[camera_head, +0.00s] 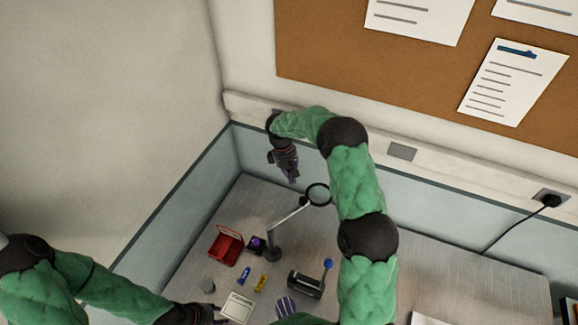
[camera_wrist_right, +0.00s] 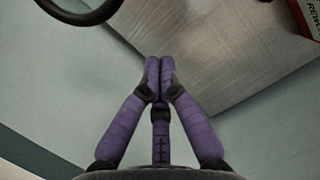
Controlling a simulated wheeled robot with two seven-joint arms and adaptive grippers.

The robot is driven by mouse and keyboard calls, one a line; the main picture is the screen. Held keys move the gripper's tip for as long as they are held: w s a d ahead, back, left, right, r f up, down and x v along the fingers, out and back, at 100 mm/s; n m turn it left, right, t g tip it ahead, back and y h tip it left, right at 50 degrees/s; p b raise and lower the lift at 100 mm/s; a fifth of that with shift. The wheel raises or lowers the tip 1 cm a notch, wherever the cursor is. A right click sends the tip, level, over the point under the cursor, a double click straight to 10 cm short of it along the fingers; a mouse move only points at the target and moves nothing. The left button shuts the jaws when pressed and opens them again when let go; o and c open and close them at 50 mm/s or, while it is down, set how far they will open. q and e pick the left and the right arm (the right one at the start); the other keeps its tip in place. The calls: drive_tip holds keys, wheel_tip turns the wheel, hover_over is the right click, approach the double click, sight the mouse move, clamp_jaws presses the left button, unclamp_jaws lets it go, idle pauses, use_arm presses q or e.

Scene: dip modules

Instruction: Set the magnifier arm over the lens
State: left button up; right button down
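The magnifier stands on the bench with a grey jointed arm (camera_head: 290,216) that rises from a dark base (camera_head: 273,254) to a black ring head (camera_head: 319,185). The ring (camera_wrist_right: 80,14) also shows at the top left of the right wrist view. My right gripper (camera_head: 292,178) hangs just left of the ring, apart from it. In the right wrist view its purple fingers (camera_wrist_right: 160,62) meet at the tips with nothing between them. My left gripper (camera_head: 218,314) is low over the bench's near side; its fingertips are too small to read. I cannot tell which small item is the lens.
A red open box (camera_head: 226,246), a dark block with a purple top (camera_head: 256,245), blue (camera_head: 244,274) and yellow (camera_head: 261,283) pieces, a pale card (camera_head: 237,308), and a black device with a blue knob (camera_head: 305,284) lie around the magnifier. Low partitions edge the bench. My right arm hides part of it.

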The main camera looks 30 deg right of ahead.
drive_tip(key=s, duration=0.1)
drive_tip(key=s+d+p, duration=0.1)
drive_tip(key=s, duration=0.1)
drive_tip(key=shift+s+d, duration=0.3)
drive_tip(key=shift+d, duration=0.05)
